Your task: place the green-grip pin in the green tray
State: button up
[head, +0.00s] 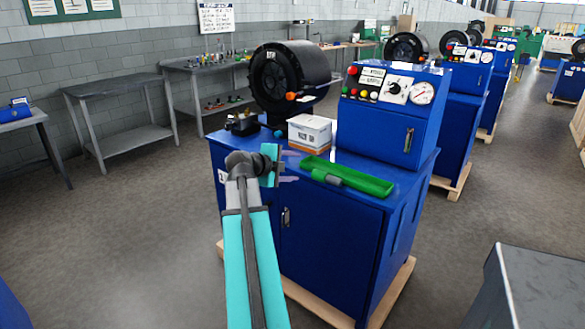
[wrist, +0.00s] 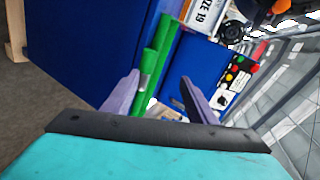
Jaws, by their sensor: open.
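The green tray (head: 372,184) lies on the blue cabinet top near its front edge. It also shows in the wrist view (wrist: 165,45), beyond my fingers. What looks like the green-grip pin (head: 328,178) lies along the tray's near left side, with a grey part showing. In the wrist view a green bar with a shiny metal part (wrist: 143,81) lies there. I cannot tell whether it rests inside the tray or against its edge. My gripper (head: 290,166) is open and empty, left of the tray, with pale purple fingers. It also shows in the wrist view (wrist: 160,80).
A white carton (head: 310,132) stands just behind the tray. A control console (head: 392,105) with buttons and a gauge stands behind right. A large black drum (head: 285,75) with an orange-tipped handle (head: 291,96) rises behind left. A small black fixture (head: 242,123) sits at the left.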

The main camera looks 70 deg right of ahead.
dwell(0.3)
jog(key=w+a+f+n+t+y, duration=0.1)
jog(key=w+a+f+n+y, duration=0.1)
jog(key=w+a+f+n, duration=0.45)
jog(key=w+a+f+n+t+y, duration=0.15)
jog(key=w+a+f, duration=0.25)
jog(key=a+f, duration=0.65)
jog(key=w+a+f+n+y, duration=0.2)
jog(key=w+a+f+n, duration=0.3)
jog(key=f, duration=0.7)
jog(key=w+a+f+n+y, duration=0.1)
jog(key=a+f+n+y, duration=0.2)
jog(key=a+f+n, duration=1.05)
jog(key=s+a+f+n+g+y, duration=0.1)
jog(key=s+a+f+n, duration=0.2)
jog(key=s+a+f, duration=0.3)
jog(key=s+a+f+n+g+y, duration=0.1)
jog(key=s+a+f+n, duration=0.3)
jog(key=a, duration=1.2)
jog(key=s+a+f+n+g+y, duration=0.2)
jog(key=s+a+f+n, duration=0.1)
jog(key=s+a+f, duration=0.5)
jog(key=s+a, duration=0.2)
jog(key=a, duration=0.1)
jog(key=shift+a+f, duration=0.25)
jog(key=shift+f, duration=0.1)
jog(key=shift+w+g, duration=0.1)
jog(key=shift+g, duration=0.15)
jog(key=shift+c, duration=0.2)
